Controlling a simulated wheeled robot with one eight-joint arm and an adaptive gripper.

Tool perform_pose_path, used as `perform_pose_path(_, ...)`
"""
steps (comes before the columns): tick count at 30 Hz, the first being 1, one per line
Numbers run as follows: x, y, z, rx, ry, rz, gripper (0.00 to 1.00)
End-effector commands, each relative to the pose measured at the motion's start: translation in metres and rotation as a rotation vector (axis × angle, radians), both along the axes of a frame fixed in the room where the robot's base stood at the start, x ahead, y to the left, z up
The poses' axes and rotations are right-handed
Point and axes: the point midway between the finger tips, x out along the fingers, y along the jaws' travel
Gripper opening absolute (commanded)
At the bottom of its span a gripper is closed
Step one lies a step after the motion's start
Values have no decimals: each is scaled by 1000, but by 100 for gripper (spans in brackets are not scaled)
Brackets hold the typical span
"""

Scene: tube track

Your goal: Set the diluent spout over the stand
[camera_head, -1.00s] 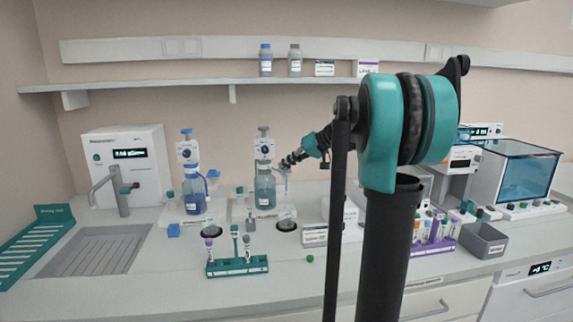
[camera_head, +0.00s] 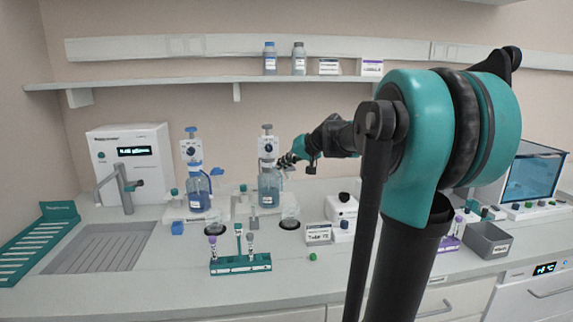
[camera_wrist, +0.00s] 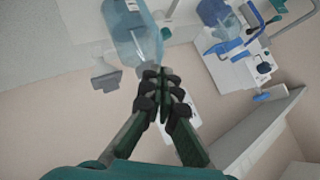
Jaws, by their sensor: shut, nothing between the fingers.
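Two pump-topped bottles of blue liquid stand at the back of the bench. The right bottle (camera_head: 269,188), whose dispenser head (camera_head: 268,147) is white and grey, is beside my gripper (camera_head: 287,160). I cannot read which bottle is the diluent. The right bottle's spout is largely hidden by my gripper in the head view. My gripper is shut and empty; in the wrist view its fingertips (camera_wrist: 163,78) meet just beside a clear blue bottle (camera_wrist: 135,35).
The left bottle (camera_head: 198,192) has a blue spout. A teal tube rack (camera_head: 240,265) stands in front. A white sign (camera_head: 318,233) and a small device (camera_head: 342,208) are right of the right stand. A sink (camera_head: 98,250) is at left.

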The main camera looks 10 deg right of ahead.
Motion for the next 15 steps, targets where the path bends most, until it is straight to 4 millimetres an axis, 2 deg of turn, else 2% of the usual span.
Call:
perform_pose_path(1, -4, 8, 0, -1, 0, -38, 0)
perform_pose_path(8, -8, 28, 0, -3, -4, -227, 0)
perform_pose_path(15, -8, 46, 0, 0, -1, -231, 0)
